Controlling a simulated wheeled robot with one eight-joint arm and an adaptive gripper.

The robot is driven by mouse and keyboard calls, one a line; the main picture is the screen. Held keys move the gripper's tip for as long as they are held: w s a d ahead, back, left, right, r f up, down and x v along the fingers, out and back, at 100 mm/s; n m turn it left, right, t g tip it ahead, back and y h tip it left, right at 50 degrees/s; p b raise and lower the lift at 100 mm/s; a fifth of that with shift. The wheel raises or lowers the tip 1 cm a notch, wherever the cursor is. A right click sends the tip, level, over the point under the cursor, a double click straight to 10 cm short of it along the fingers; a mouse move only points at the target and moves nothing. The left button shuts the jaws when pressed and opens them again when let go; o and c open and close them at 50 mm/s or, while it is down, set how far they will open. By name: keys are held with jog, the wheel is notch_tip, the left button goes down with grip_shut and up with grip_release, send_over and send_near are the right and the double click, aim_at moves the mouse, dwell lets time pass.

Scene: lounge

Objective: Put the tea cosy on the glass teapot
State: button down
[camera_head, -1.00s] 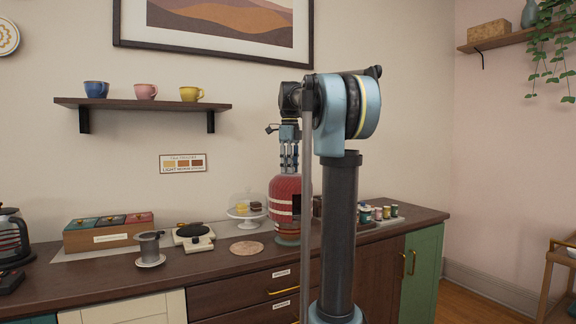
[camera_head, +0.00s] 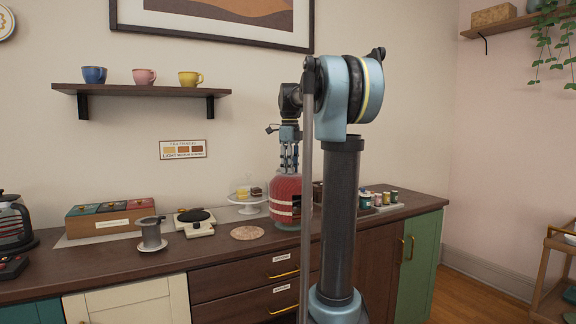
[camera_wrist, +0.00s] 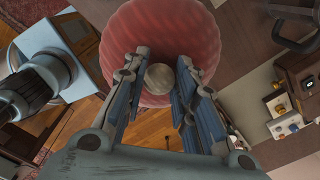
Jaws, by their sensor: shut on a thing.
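The tea cosy (camera_head: 285,188) is red with pale bands and stands upright over the glass teapot. A strip of the teapot's greenish glass (camera_head: 286,226) shows below the cosy's hem; the rest is hidden. A dark opening shows on the cosy's right side, partly behind my arm. My gripper (camera_head: 288,168) points straight down above the cosy. In the wrist view, the fingers of my gripper (camera_wrist: 160,80) are shut on the pale round bobble (camera_wrist: 162,77) on top of the red cosy (camera_wrist: 165,30).
A cake stand (camera_head: 246,208) is close on the left, with a round mat (camera_head: 247,232) in front. A scale (camera_head: 195,222), metal infuser (camera_head: 150,232) and tea box (camera_head: 111,218) stand further left. Small jars (camera_head: 379,198) are at the right. My arm hides part of the counter (camera_head: 225,252).

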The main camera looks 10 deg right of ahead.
jog(key=shift+f, duration=1.9)
dwell(0.4)
jog(key=c, duration=1.2)
grip_release()
notch_tip(320, 180, up, 12)
jog(key=shift+f, duration=0.1)
